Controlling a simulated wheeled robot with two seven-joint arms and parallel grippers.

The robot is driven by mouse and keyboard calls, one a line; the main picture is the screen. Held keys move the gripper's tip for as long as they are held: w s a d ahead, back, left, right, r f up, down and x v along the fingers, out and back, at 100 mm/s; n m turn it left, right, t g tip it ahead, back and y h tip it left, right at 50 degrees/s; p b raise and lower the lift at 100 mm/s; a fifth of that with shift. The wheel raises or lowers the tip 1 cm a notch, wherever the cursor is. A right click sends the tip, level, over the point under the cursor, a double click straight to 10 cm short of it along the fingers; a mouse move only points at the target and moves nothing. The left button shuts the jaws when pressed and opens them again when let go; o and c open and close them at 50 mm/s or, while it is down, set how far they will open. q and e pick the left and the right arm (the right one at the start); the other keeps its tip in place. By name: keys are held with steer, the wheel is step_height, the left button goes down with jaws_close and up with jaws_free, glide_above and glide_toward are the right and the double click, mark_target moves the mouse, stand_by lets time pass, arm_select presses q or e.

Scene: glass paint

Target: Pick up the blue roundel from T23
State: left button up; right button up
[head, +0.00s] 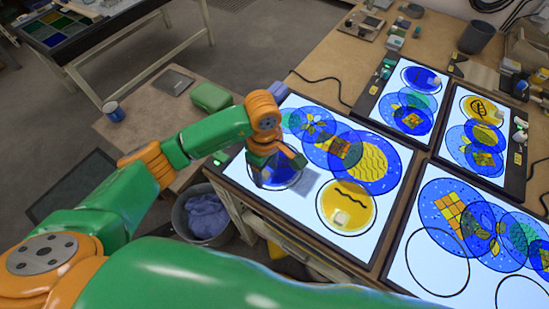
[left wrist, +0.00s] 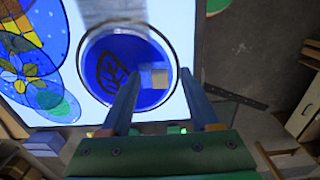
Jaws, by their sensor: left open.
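The blue roundel (head: 290,181) lies inside a black ring outline at the left end of the large lit panel (head: 311,211). In the left wrist view the blue roundel (left wrist: 105,84) shows a dark painted mark and a small pale square knob (left wrist: 159,78). My left gripper (head: 277,168) is over the roundel and partly hides it in the head view. In the left wrist view its fingers (left wrist: 161,75) are spread, with the knob showing between the tips; whether they touch it I cannot tell. My right gripper is not in view. I cannot read a T23 label.
A yellow roundel (head: 357,213) with a pale knob lies right of the blue one. Overlapping patterned discs (head: 367,163) cover the panel's back part. More lit panels (head: 440,245) stand to the right. A bin (head: 203,217) with blue cloth stands below the bench's left edge.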

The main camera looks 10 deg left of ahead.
arm_select(q)
steer(key=shift+f, duration=0.25)
jaws_close()
steer(key=shift+r, duration=0.1)
stand_by(1.1)
